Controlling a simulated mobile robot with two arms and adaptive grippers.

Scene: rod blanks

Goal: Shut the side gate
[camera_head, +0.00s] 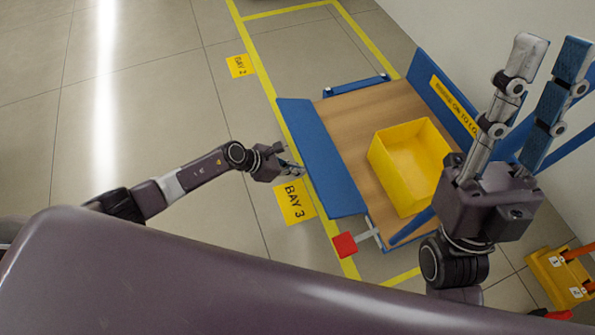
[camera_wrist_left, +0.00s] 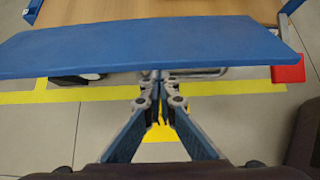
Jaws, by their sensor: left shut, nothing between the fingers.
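The side gate (camera_head: 318,160) is a long blue panel along the left edge of the trolley's wooden deck (camera_head: 345,115). It leans outward from the deck; its exact angle is hard to tell. In the left wrist view the gate (camera_wrist_left: 150,45) spans most of the picture, with the deck beyond it. My left gripper (camera_head: 296,168) is shut and empty at the gate's outer side. In the left wrist view its fingertips (camera_wrist_left: 158,78) are close to the near edge; I cannot tell if they touch. My right gripper (camera_head: 552,52) is raised, open and empty, at the right foreground.
A yellow bin (camera_head: 395,175) stands on the deck. A red pedal (camera_head: 345,245) on a grey bar sticks out at the trolley's near end. A blue back panel (camera_head: 440,85) stands by the wall. Floor left of the trolley is clear, with a BAY 3 marking (camera_head: 294,202).

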